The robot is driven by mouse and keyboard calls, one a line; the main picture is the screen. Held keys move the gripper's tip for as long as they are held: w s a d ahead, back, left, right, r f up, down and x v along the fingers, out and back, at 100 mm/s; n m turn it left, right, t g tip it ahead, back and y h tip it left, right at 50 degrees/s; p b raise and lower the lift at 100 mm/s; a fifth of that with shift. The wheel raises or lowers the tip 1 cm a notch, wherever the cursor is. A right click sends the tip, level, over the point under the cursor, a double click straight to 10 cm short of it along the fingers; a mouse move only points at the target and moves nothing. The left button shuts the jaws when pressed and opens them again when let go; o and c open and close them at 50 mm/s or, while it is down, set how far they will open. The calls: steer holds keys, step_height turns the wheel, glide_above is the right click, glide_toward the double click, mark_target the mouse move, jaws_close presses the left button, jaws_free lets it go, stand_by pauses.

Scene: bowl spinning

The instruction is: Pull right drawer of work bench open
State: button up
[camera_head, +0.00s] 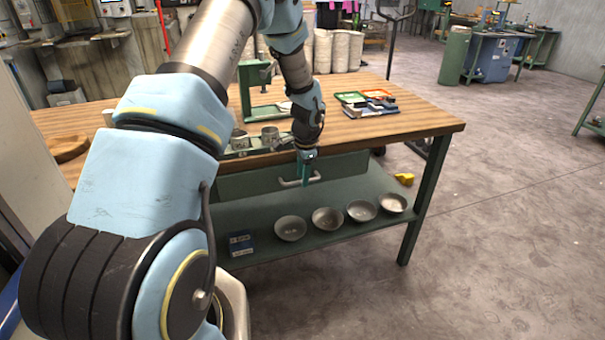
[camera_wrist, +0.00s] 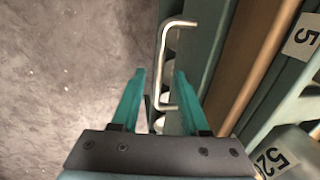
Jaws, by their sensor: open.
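The work bench (camera_head: 440,122) has a wooden top and green legs. Its green drawer (camera_head: 345,167) sits under the top's front edge and looks closed. A silver bar handle (camera_head: 298,182) is on the drawer front, and it also shows in the wrist view (camera_wrist: 161,62). My gripper (camera_head: 306,179) is at the handle; in the wrist view its teal fingers (camera_wrist: 155,85) are apart, with the near end of the handle between them. I cannot tell whether a finger touches the handle.
Several grey bowls (camera_head: 327,219) and a blue box (camera_head: 240,245) stand on the lower shelf (camera_head: 265,247). Metal cups (camera_head: 270,136) and a green press (camera_head: 248,90) are on the top.

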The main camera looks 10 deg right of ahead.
steer(key=shift+f, duration=0.15)
steer(key=shift+c, duration=0.3)
jaws_close()
stand_by(1.1)
